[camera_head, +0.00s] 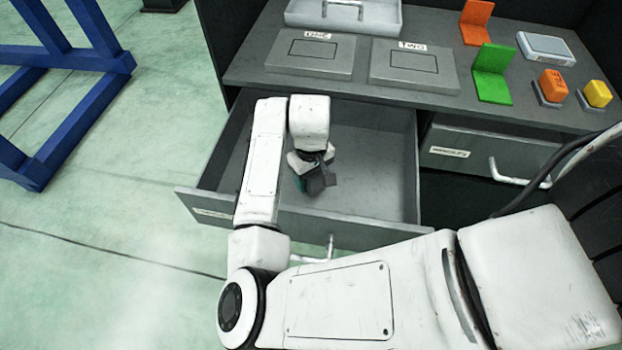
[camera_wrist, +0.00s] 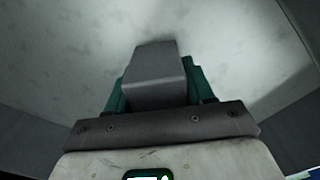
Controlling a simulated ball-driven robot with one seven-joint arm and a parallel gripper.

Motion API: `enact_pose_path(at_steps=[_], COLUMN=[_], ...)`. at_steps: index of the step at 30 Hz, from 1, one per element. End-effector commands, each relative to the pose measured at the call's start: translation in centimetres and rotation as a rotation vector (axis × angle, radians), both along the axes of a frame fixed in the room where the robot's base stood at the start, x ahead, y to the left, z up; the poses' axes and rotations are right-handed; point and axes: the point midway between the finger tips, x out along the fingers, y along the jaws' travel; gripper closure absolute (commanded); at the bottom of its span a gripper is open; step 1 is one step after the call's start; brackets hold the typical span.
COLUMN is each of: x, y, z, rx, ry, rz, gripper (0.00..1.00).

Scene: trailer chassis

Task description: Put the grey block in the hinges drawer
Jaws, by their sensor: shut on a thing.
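The grey block (camera_wrist: 154,78) is held between the green fingers of my gripper (camera_wrist: 155,90) in the wrist view. In the head view the grey block (camera_head: 318,182) shows at the end of my gripper (camera_head: 308,178), over the open drawer (camera_head: 375,165) on the left. That drawer's front carries a label at its left end, too small to read. In the wrist view the pale drawer floor (camera_wrist: 70,45) lies beyond the block. I cannot tell whether the block touches the floor.
A shut drawer (camera_head: 480,158) with a handle is on the right. The worktop (camera_head: 245,68) above holds plates marked ONE (camera_head: 312,55) and TWO (camera_head: 415,66), a green bracket (camera_head: 492,75), an orange bracket (camera_head: 476,22) and a grey tray (camera_head: 345,14). A blue frame (camera_head: 65,55) stands at left.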

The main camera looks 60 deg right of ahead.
Motion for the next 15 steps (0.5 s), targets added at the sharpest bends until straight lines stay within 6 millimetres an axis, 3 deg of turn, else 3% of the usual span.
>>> enact_pose_path(at_steps=[12, 13, 15], x=[0.0, 0.0, 0.01], y=[-0.01, 0.0, 0.0], z=[-0.95, -0.94, -0.92], rx=[-0.001, 0.0, 0.0], ry=[0.0, -0.001, -0.001], rz=[0.0, -0.001, -0.001], gripper=[0.84, 0.46, 0.39])
